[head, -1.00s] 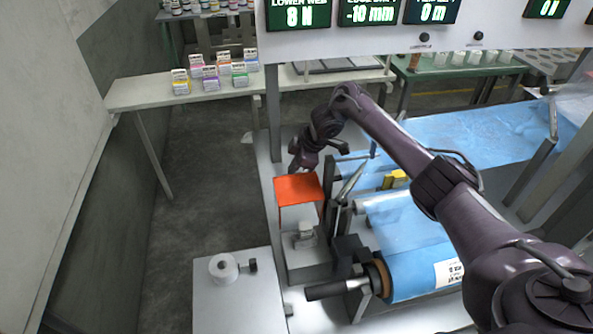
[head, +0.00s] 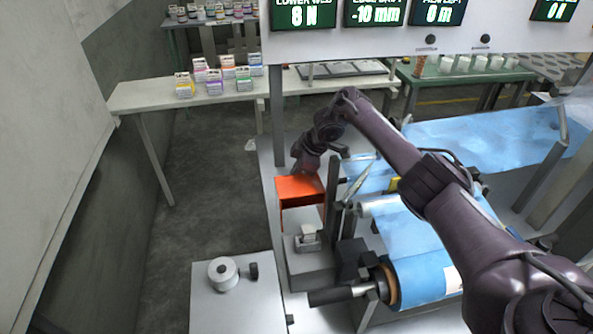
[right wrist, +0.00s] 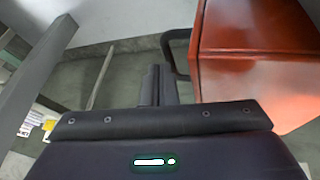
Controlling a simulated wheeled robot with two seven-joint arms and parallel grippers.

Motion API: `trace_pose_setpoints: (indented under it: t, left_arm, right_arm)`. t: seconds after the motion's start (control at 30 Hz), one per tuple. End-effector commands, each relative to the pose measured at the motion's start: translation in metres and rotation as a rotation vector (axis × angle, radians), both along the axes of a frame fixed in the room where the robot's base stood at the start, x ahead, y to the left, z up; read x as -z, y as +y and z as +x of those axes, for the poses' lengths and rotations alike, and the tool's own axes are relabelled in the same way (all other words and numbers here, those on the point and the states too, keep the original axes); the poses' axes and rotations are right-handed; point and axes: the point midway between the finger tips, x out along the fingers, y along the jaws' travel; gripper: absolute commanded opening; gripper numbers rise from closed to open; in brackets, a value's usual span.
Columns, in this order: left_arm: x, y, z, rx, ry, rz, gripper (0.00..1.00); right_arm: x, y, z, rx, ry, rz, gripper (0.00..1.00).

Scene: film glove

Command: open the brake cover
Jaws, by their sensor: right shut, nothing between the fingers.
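The orange brake cover (head: 298,188) sits on the grey machine frame left of the blue rolls in the head view. Its glossy orange side fills the upper right of the right wrist view (right wrist: 262,65). A dark bar-like handle (right wrist: 172,50) stands off the cover's left edge there. My left gripper is out of view.
A blue web roll (head: 420,275) with a black shaft lies right of the cover. A small grey block (head: 308,237) stands in front of it. A side table (head: 235,300) holds a white spool (head: 222,272). Floor to the left is clear.

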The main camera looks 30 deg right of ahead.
Motion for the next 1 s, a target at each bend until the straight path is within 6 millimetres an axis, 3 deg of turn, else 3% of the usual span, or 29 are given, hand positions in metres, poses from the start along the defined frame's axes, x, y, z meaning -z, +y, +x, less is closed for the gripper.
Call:
trace_pose_setpoints:
  t: [0.23, 0.37, 0.67, 0.73, 1.0]
  left_arm:
    - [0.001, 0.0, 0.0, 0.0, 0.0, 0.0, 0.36]
    - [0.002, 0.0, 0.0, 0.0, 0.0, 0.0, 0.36]
    - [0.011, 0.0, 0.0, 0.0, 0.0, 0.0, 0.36]
    - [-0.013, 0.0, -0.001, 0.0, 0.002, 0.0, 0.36]
    - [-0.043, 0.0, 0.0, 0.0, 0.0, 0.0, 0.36]
  right_arm:
    - [-0.004, 0.0, 0.001, 0.001, -0.002, 0.0, 0.0]
    - [-0.021, -0.001, 0.001, 0.0, -0.004, -0.001, 0.0]
    - [-0.092, 0.0, 0.001, 0.0, -0.007, 0.0, 0.0]
    - [-0.119, -0.001, 0.001, 0.001, -0.004, -0.005, 0.0]
    - [-0.176, -0.001, 0.001, 0.0, -0.002, -0.003, 0.0]
